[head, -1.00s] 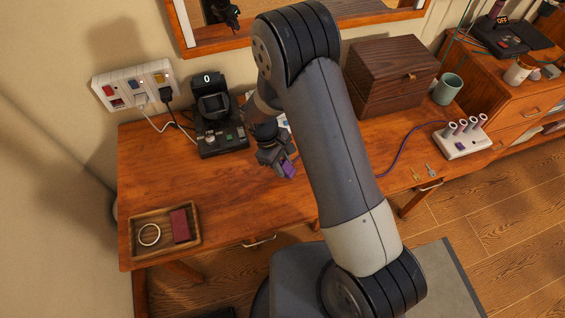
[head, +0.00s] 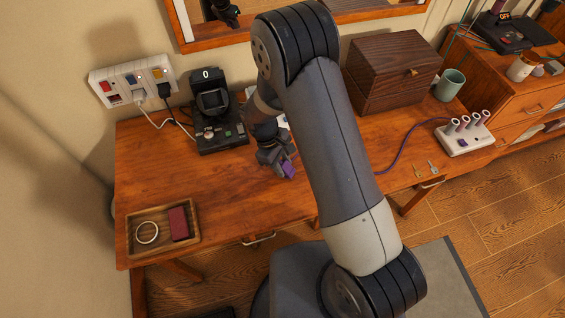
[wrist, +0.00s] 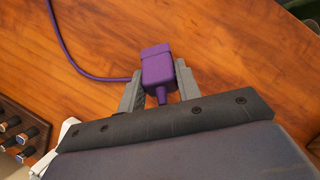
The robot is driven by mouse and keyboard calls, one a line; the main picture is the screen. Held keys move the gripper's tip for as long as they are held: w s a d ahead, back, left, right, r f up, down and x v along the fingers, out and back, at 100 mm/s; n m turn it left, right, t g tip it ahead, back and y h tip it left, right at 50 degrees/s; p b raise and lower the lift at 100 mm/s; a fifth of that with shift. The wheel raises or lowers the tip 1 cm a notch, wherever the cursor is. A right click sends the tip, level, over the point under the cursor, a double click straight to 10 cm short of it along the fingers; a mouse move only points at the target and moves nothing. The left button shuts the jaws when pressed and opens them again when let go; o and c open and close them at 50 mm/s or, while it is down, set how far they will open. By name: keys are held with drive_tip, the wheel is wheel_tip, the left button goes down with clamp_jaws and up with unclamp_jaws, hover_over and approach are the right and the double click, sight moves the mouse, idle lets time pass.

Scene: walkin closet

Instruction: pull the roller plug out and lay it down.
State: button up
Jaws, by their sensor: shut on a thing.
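My gripper (head: 280,162) is shut on the purple roller plug (wrist: 157,68). In the wrist view the plug sits between the two fingers (wrist: 157,85), clear of any socket, with bare wood around it. In the head view the plug (head: 288,169) shows purple at the fingertips, low over the middle of the desk. I cannot tell whether it touches the desk top. A purple cord (wrist: 75,52) curves across the wood. In the head view the cord (head: 400,151) leads to the white roller set (head: 465,142) at the right.
The wall power strip (head: 133,80) holds a white and a black plug. The front middle of the desk is clear.

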drive_tip(key=shift+f+b, duration=0.3)
drive_tip(key=shift+f, duration=0.1)
drive_tip(key=o, duration=1.2)
drive_tip(key=shift+c, duration=0.2)
drive_tip(key=b+v, duration=0.1)
drive_tip(key=v, duration=1)
drive_tip(key=shift+f, duration=0.15)
drive_tip(key=p+x, duration=0.1)
drive_tip(key=x, duration=1)
drive_tip(key=shift+r+p, duration=0.3)
drive_tip(key=shift+r, duration=0.2)
drive_tip(key=shift+f, duration=0.1)
